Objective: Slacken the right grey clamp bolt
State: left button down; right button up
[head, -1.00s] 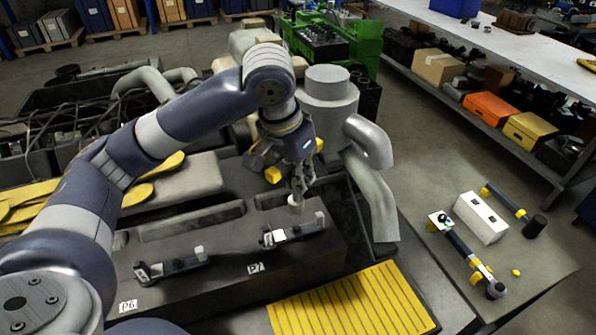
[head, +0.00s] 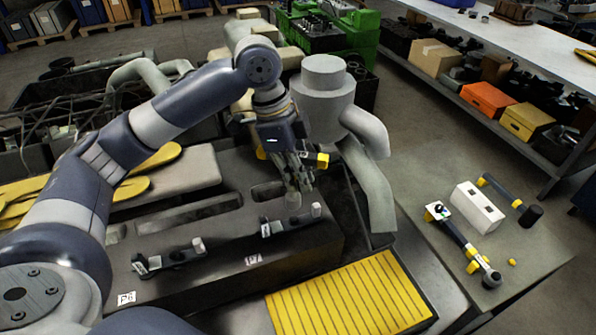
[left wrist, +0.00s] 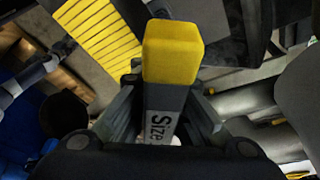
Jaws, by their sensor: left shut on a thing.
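My left gripper (head: 293,185) is shut on a dark tool with a yellow end (head: 322,160). In the left wrist view the tool's yellow end (left wrist: 172,52) and grey body, marked "Size", show between the fingers. The gripper points down over the far side of the right clamp (head: 290,228), beside the P7 label. A light grey upright stub (head: 316,210) stands at that clamp's right end. The fingers hide the spot below them, so I cannot tell whether the tool touches a bolt. The left clamp (head: 168,262) lies nearer the P6 label. My right gripper is not in view.
A grey cylinder with bent pipes (head: 325,95) stands just right of the gripper. A yellow ribbed mat (head: 350,295) lies in front. At the right, a side table (head: 415,185) holds a white box (head: 478,208), a wrench (head: 460,240) and a hammer (head: 505,195).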

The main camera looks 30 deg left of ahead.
aim_at(298, 198)
pick_arm(q)
jog(key=m, duration=0.1)
jog(key=m+g, duration=0.1)
jog(key=m, duration=0.3)
jog(key=shift+s+d+f, duration=0.1)
jog(key=shift+s+f, duration=0.1)
jog(key=shift+f, duration=0.15)
jog(key=shift+a+x, duration=0.2)
jog(key=shift+x, duration=0.6)
jog(key=shift+a+x, duration=0.2)
jog(key=shift+x, duration=0.55)
jog(key=shift+f, duration=0.2)
